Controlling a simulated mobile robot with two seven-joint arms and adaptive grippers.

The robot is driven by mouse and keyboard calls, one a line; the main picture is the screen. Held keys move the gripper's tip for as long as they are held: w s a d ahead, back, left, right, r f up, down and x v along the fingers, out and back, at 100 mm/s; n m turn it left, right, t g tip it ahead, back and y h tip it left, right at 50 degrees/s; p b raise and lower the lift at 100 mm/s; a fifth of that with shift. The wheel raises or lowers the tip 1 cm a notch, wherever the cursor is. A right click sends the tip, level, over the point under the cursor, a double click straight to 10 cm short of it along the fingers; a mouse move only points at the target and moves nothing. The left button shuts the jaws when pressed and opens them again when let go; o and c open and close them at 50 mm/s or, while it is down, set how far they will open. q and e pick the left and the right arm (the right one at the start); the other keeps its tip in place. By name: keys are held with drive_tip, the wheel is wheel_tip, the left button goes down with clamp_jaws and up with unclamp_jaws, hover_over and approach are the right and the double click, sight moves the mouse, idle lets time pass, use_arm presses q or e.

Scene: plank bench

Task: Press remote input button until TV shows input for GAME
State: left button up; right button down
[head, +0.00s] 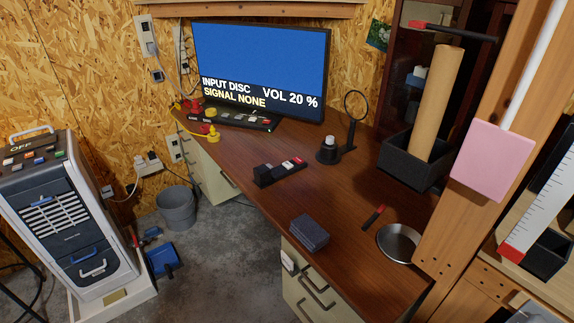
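The TV (262,62) stands at the back of the brown desk. Its blue screen reads "INPUT DISC", "SIGNAL NONE" and "VOL 20 %". A dark block with raised grey, white and red buttons (280,173) lies near the desk's left edge, in front of the TV; it looks like the remote. Button labels are too small to read. Another dark strip with several buttons (236,121) lies below the TV. Neither of my grippers is in view.
The desk (325,198) has free room around the remote. A black stand with a ring (329,152), a dark grey block (309,233), a red-black tool (373,217), a metal dish (399,244) and a black bin (410,165) with a brown tube stand around. A wooden post (478,215) rises at right.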

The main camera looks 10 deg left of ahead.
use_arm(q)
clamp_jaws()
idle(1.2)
